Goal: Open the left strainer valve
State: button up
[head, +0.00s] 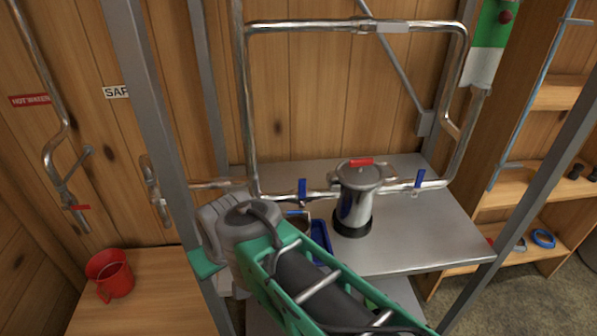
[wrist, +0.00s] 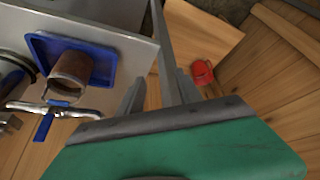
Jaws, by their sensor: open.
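The left strainer valve has a blue handle (head: 302,190) on the horizontal pipe, left of the silver strainer canister (head: 358,205) with a red lid handle. The handle stands upright, crosswise to the pipe. What looks like the same blue handle (wrist: 44,127) shows at the lower left in the wrist view, also crosswise to its pipe. The right valve has another blue handle (head: 420,178). My gripper (wrist: 158,90) is open, with nothing between its fingers, and sits to one side of the blue handle, apart from it. In the head view its fingers are hidden behind my arm.
A brownish cup (wrist: 72,72) stands on a blue tray (wrist: 105,62) near the valve. The metal table (head: 440,235) is clear right of the canister. A red mug (head: 112,277) sits on a wooden surface at left. A grey upright post (head: 165,130) stands close to my arm.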

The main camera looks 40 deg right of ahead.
jog(key=w+d+f+m+t+h+b, duration=0.1)
jog(key=w+d+f+t+b, duration=0.15)
jog(key=d, duration=0.25)
jog(key=w+d+f+t+h+b, duration=0.1)
jog(key=w+d+f+t+b, duration=0.1)
jog(key=w+d, duration=0.2)
jog(key=m+t+h+b, duration=0.5)
jog(key=m+h, duration=0.1)
jog(key=h, duration=0.2)
send_near(302, 185)
jog(key=x, duration=0.5)
jog(key=shift+w+d+f, duration=0.15)
jog(key=shift+w+d, duration=0.1)
jog(key=shift+w, duration=0.05)
jog(key=x, duration=0.6)
jog(key=shift+w+d+r, duration=0.15)
jog(key=shift+w+r, duration=0.05)
jog(key=shift+w, duration=0.1)
jog(key=shift+w+d+p, duration=0.3)
jog(key=shift+w, duration=0.05)
jog(key=shift+c, duration=0.5)
grip_shut()
